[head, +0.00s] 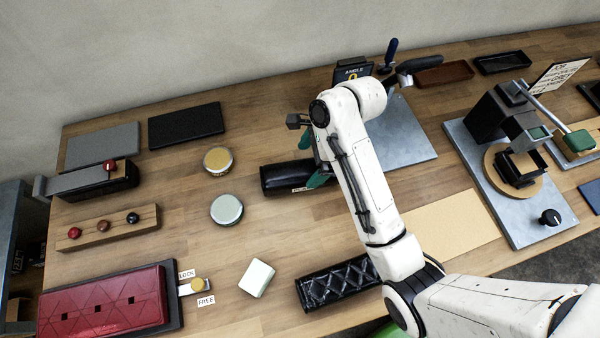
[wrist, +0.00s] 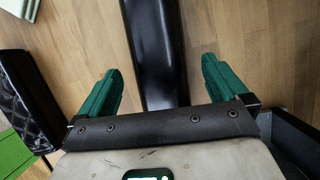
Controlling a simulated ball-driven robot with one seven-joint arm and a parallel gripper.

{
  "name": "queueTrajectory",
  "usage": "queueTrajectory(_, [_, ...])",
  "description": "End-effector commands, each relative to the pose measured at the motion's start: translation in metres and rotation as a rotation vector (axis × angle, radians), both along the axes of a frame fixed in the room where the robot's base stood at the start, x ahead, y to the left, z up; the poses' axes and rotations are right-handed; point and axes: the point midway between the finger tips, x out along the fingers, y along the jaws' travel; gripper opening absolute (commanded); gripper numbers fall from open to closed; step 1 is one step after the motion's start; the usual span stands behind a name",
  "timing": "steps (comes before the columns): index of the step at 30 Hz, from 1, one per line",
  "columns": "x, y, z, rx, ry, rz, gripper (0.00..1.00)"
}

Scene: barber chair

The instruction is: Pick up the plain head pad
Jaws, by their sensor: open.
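The plain head pad (head: 282,178) is a smooth, glossy black block lying on the wooden bench near the middle of the head view. A small white label, partly hidden, sits at its front edge. My gripper (head: 311,160) is at the pad's right end, its green fingers apart. In the wrist view the pad (wrist: 155,45) runs up the picture between the two open fingers of my gripper (wrist: 160,80), with a gap on each side. My gripper holds nothing. The pad's right end is partly hidden by my gripper in the head view.
A quilted black pad (head: 335,283) lies nearer the front; it also shows at the wrist view's left (wrist: 22,100). Two round tins (head: 227,209) and a pale block (head: 257,278) stand to the left. A grey metal plate (head: 405,135) lies behind my arm.

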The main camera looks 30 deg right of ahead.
Motion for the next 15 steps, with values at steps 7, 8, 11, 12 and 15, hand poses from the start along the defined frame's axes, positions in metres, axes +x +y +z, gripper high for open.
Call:
queueTrajectory(7, [0.002, 0.006, -0.015, -0.001, 0.000, 0.000, 1.00])
queueTrajectory(8, [0.002, 0.007, -0.017, -0.001, 0.002, -0.001, 1.00])
queueTrajectory(11, [0.003, 0.012, -0.029, -0.001, 0.003, 0.000, 1.00])
queueTrajectory(12, [0.004, 0.015, -0.034, -0.001, 0.002, 0.001, 1.00])
queueTrajectory(15, [0.006, 0.020, -0.048, -0.001, 0.001, 0.000, 1.00])
